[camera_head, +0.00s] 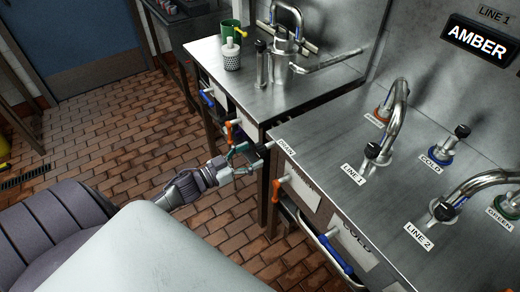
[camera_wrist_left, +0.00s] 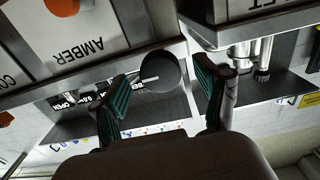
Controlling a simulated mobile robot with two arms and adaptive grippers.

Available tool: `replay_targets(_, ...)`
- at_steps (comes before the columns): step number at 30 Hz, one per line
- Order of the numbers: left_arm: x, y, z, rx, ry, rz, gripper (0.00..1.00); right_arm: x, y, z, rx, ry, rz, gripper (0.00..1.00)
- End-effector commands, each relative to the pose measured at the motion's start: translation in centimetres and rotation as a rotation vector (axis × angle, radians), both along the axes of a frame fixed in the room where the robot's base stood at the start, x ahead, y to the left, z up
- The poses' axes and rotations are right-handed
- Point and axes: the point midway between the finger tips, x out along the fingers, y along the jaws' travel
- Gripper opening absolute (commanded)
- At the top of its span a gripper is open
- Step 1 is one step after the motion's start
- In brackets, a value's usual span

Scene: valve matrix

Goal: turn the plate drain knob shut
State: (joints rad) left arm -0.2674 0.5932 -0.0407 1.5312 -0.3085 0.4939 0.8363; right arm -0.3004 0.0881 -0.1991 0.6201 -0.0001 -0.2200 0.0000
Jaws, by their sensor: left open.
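The drain knob is a small round black knob (camera_head: 262,151) at the left corner of the near steel counter, beside a label reading DRAIN (camera_head: 286,145). My left gripper (camera_head: 243,158) is open just left of it, reaching in from the left. In the left wrist view the black knob (camera_wrist_left: 159,72) shows between the teal-padded fingers of my left gripper (camera_wrist_left: 163,88), with space on both sides. I cannot tell whether the fingertips reach past its face. My right gripper is not in view.
The steel counter (camera_head: 330,135) carries curved taps and several black-knobbed valves. Orange handles (camera_head: 278,188) and a blue-gripped rail (camera_head: 335,254) line its front. Brick floor lies open to the left.

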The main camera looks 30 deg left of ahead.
Motion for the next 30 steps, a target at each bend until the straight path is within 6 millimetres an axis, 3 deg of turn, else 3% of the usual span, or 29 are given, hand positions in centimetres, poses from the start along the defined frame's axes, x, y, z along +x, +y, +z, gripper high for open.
replay_targets(6,2.7,-1.1,0.0,0.0,-0.001,0.0,0.74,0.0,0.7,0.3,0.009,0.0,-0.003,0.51)
replay_targets(18,3.3,-1.4,0.0,-0.001,0.001,0.0,0.74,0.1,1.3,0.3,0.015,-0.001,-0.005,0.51)
replay_targets(27,3.3,-1.4,0.0,0.0,0.0,0.0,0.24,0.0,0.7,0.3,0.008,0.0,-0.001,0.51)
replay_targets(30,3.3,-1.4,0.0,0.0,0.0,0.0,0.13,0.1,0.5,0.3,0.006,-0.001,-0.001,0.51)
